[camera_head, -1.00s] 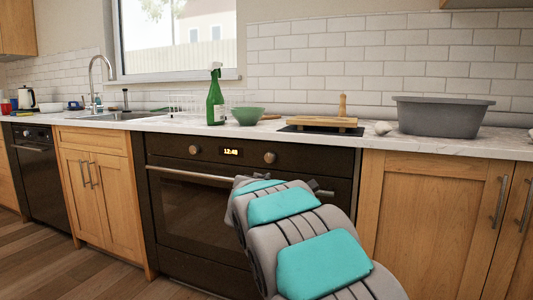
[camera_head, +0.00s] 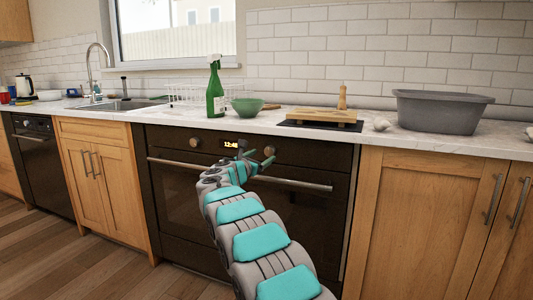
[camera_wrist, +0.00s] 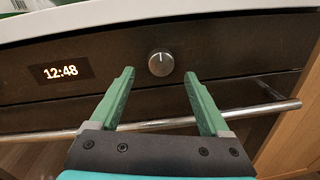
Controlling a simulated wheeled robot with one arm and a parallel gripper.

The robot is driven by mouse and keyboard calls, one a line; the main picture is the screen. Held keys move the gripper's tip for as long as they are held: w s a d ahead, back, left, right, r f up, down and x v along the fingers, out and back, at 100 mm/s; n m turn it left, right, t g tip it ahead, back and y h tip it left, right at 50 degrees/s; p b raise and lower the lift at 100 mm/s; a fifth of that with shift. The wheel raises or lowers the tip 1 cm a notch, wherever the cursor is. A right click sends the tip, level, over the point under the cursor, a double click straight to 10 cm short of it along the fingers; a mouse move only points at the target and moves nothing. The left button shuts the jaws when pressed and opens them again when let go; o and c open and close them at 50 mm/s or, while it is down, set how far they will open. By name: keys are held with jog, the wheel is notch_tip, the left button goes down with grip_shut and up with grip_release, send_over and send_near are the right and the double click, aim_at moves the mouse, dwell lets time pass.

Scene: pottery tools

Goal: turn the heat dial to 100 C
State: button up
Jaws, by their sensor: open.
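The oven (camera_head: 240,200) has a black control panel with two round knobs, one (camera_head: 195,142) left and one (camera_head: 270,151) right of a lit display (camera_head: 231,145). Which is the heat dial I cannot tell. In the wrist view the right knob (camera_wrist: 161,64) is silver, with a pale mark at its top, pointing roughly up; no scale is readable. My gripper (camera_wrist: 159,76) is open and empty, its green fingers pointing at the panel with that knob between and just beyond their tips, apart from it. In the head view my gripper (camera_head: 256,154) is in front of the panel.
The oven handle (camera_head: 300,183) is a metal bar that runs below the panel, under my fingers in the wrist view. The counter above holds a green spray bottle (camera_head: 215,95), a green bowl (camera_head: 247,106), a wooden board (camera_head: 318,115) and a grey tub (camera_head: 440,112).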

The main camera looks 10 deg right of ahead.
aim_at(268, 152)
jog(key=shift+p+x, duration=0.4)
jog(key=shift+x, duration=1.7)
grip_shut()
